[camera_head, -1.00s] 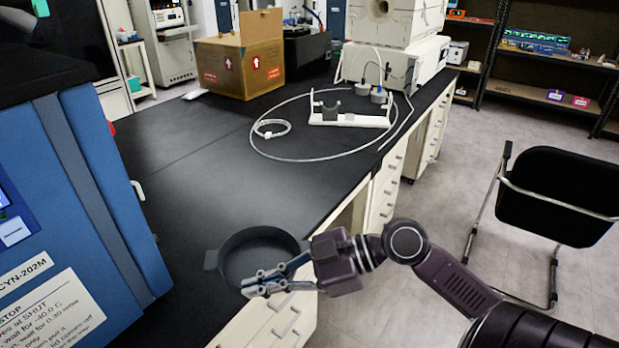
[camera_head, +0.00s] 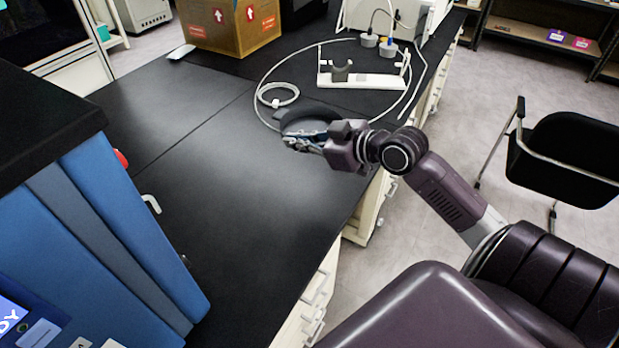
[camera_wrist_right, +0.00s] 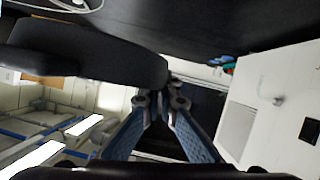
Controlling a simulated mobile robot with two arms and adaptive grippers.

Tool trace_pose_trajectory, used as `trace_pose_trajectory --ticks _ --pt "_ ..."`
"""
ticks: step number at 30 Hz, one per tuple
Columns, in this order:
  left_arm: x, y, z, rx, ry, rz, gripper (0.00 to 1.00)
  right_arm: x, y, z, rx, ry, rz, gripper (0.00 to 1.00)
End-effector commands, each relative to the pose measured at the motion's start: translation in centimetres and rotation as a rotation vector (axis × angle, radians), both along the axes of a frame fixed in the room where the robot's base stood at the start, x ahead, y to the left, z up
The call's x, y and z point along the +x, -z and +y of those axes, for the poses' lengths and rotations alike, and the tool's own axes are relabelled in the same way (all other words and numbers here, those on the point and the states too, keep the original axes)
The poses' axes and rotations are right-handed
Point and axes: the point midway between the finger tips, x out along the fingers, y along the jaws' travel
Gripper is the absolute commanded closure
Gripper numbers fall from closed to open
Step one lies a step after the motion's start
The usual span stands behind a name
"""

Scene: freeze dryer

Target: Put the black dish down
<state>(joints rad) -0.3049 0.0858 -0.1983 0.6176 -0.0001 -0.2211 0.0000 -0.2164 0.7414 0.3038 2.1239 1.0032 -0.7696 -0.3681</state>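The black dish (camera_head: 308,118) is at the tips of my right gripper (camera_head: 300,144), over the black bench top (camera_head: 215,165) near its right edge. The gripper's two fingers are close together at the dish's rim and hold it. The right wrist view shows the dish's dark curved wall (camera_wrist_right: 85,52) at the upper left, reaching the fingertips (camera_wrist_right: 160,102). The dark bench surface (camera_wrist_right: 225,25) lies along the top of that view. I cannot tell whether the dish's underside touches the bench. My left gripper is not in view.
A white stand (camera_head: 365,80) and a coiled white cable (camera_head: 277,93) lie just behind the dish. A cardboard box (camera_head: 230,25) stands at the back. A blue machine (camera_head: 125,235) borders the bench on the left. The bench's middle is clear.

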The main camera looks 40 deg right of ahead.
Motion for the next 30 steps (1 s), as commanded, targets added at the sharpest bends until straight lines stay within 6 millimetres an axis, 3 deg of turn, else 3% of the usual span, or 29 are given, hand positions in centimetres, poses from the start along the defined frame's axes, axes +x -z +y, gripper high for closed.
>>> trace_pose_trajectory --ticks 6,15,30 --pt "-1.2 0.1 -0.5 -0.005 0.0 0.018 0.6 -0.1 5.9 0.1 0.008 0.002 0.009 1.0" --pt "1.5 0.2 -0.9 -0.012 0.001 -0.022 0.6 -0.1 13.2 0.1 0.004 0.001 0.006 1.0" --pt "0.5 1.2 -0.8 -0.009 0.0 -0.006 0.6 0.0 18.9 0.1 0.002 -0.001 0.004 1.0"
